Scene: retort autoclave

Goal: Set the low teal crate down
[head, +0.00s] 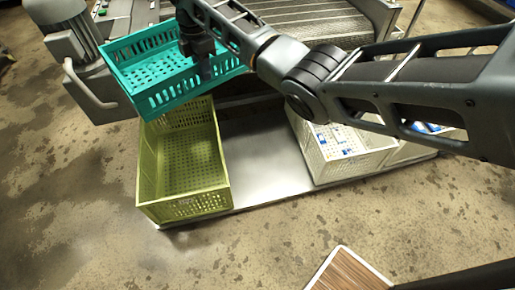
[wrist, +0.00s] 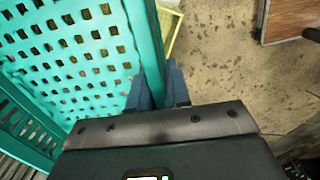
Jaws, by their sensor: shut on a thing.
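The low teal crate (head: 165,75) is empty, with perforated sides and floor, and hangs tilted in the upper left of the head view. My gripper (head: 206,72) is shut on its near wall. In the wrist view the teal crate (wrist: 65,50) fills the left side, and my gripper fingers (wrist: 160,88) meet at its wall. The crate is above and behind the olive-green crate (head: 184,160), overlapping its far edge in the picture. I cannot tell whether the two touch.
The olive crate is empty and stands on the left of a low metal platform (head: 262,150). A pale cream crate (head: 345,155) with things inside stands at the right, with bare platform between. A conveyor (head: 310,25) and a grey motor (head: 68,35) lie behind. A brown-topped board (head: 348,272) is at the front.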

